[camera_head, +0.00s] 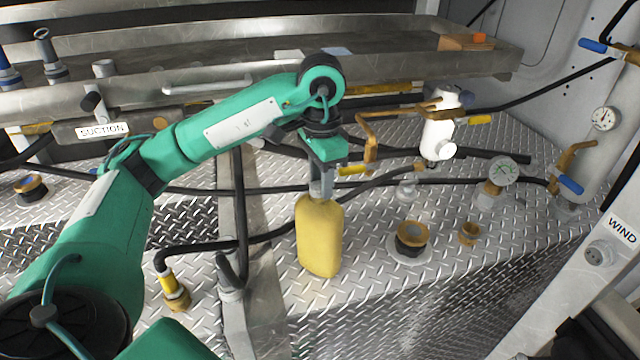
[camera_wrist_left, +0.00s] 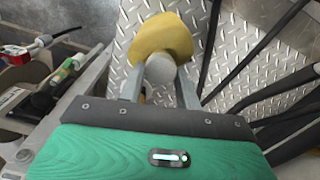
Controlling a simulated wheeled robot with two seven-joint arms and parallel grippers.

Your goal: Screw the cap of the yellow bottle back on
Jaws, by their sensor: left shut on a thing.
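The yellow bottle (camera_head: 319,240) stands on the diamond-plate deck, near the middle of the head view. My left gripper (camera_head: 321,188) comes down from above onto its top. In the left wrist view, a pale grey round cap (camera_wrist_left: 160,69) sits between the two fingers at the top of the yellow bottle (camera_wrist_left: 160,35). The left gripper is shut on this cap. The cap lines up with the bottle's top, but how far it is threaded cannot be seen. The fingers hide the bottle's neck in the head view. My right gripper is not in view.
A brass-topped fitting (camera_head: 411,236) and a white filter body (camera_head: 440,130) with brass pipes stand right of the bottle. A black hose (camera_head: 200,247) with a yellow-banded end lies left. A metal tray (camera_head: 400,55) runs along the back.

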